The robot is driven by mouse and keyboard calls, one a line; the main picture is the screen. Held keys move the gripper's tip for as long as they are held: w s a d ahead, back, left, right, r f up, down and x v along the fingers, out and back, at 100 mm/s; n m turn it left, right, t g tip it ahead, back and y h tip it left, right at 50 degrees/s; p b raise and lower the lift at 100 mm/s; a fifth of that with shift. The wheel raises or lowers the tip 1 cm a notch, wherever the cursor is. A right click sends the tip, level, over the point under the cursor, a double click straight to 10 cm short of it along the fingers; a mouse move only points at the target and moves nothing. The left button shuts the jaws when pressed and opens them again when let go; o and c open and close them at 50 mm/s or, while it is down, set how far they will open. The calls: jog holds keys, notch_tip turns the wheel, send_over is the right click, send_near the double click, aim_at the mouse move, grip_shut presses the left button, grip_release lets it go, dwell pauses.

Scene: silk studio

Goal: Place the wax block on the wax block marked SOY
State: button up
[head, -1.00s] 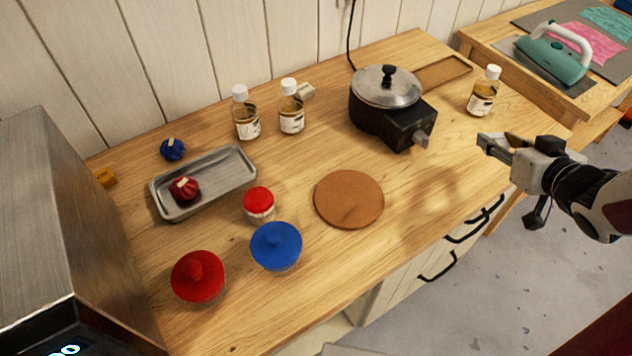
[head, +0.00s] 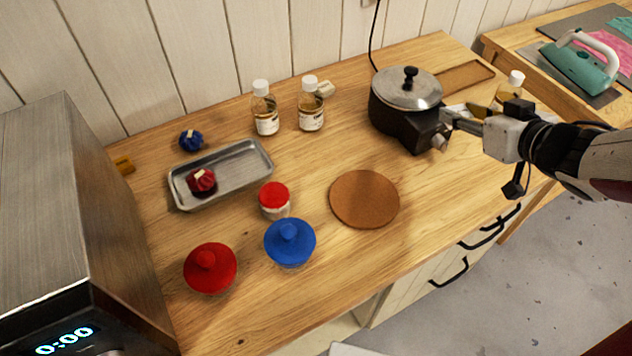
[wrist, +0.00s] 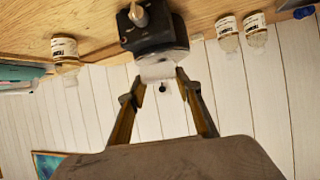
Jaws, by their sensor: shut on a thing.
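My gripper (head: 448,116) is at the right in the head view, by the black pot's front right side. In the wrist view my gripper (wrist: 160,76) has its fingertips closed on a small pale wax block (wrist: 157,71), seen against the pot. Another small cream block (head: 325,88) lies on the counter behind the bottles, near the wall. A yellow-orange block (head: 123,165) lies at the far left. No SOY marking is readable on any block.
The black pot (head: 398,122) with its metal lid (head: 408,88) stands beside my gripper. Two bottles (head: 265,112) (head: 311,108) stand before the cream block. A grey tray (head: 246,166), lidded jars (head: 290,243) and a cork mat (head: 364,200) occupy the counter. Bare wood lies between the mat and bottles.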

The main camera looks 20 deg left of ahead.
jog(key=s+a+n+g+y, duration=0.2)
jog(key=a+n+g+y, duration=0.15)
jog(key=a, duration=1.15)
jog(key=n+g+y, duration=0.1)
jog(key=n+g, duration=0.1)
jog(key=n, duration=0.2)
send_over(307, 175)
notch_tip(307, 175, down, 4)
jog(key=shift+a+f+m, duration=0.1)
jog(key=shift+f+m, duration=0.15)
jog(key=shift+f, duration=0.3)
jog(key=shift+f, duration=2.95)
jog(key=shift+f, duration=0.15)
jog(key=shift+f, duration=1.9)
jog(key=shift+f, duration=0.15)
